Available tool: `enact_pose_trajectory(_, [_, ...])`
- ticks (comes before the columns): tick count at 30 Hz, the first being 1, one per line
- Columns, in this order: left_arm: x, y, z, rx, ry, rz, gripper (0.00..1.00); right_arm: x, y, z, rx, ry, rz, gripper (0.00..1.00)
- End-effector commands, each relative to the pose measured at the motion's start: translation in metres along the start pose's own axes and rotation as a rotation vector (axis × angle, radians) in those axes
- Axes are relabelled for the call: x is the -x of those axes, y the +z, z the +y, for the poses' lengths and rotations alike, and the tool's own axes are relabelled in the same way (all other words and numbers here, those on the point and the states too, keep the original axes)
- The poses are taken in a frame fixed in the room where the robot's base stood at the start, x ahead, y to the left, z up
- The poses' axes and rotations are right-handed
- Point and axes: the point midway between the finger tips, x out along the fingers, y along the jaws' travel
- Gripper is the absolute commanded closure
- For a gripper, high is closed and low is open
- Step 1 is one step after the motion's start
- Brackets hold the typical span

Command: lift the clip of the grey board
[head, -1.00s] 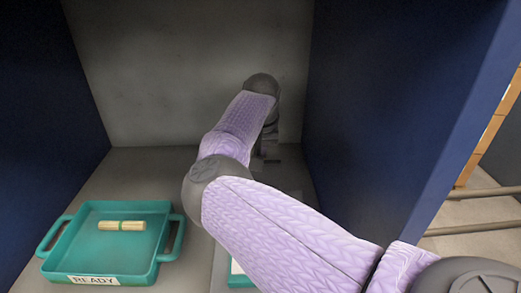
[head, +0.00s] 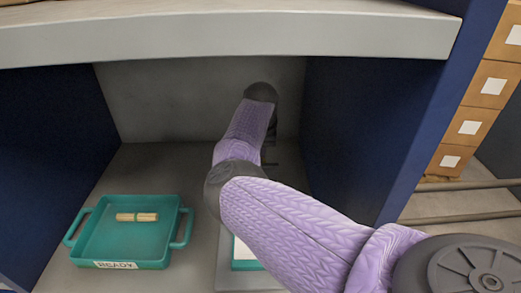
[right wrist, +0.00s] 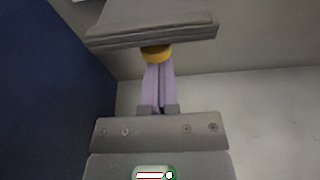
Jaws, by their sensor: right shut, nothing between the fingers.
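In the right wrist view my right gripper (right wrist: 158,66) is shut with nothing between its two lavender fingers. Its tips are at a yellow, rounded piece (right wrist: 156,54) beneath a wide grey block (right wrist: 150,28); I cannot tell whether they touch. I cannot tell for sure whether these parts are the clip. In the head view my right arm reaches to the back of the bay and hides most of its gripper. A grey slab (head: 226,262), perhaps the grey board, lies partly behind the arm. My left gripper is not in view.
A teal tray (head: 118,258) labelled READY holds light wooden pieces (head: 137,217) at the left. A teal-edged white card (head: 243,254) shows beside my arm. Dark blue walls (head: 50,150) flank the bay, and a grey shelf (head: 230,35) hangs across its front top.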

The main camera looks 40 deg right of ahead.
Motion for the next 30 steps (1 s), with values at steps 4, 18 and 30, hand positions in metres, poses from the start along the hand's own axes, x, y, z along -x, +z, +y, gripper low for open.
enact_pose_trajectory(4, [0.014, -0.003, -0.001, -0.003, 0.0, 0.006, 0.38, 0.011, -0.003, 0.0, 0.001, -0.001, 0.001, 1.0])
enact_pose_trajectory(18, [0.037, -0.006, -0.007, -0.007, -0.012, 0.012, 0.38, 0.08, -0.004, 0.0, -0.001, -0.001, 0.004, 1.0])
enact_pose_trajectory(30, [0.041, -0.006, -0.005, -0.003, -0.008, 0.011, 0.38, 0.112, -0.003, 0.0, 0.0, -0.001, 0.0, 1.0])
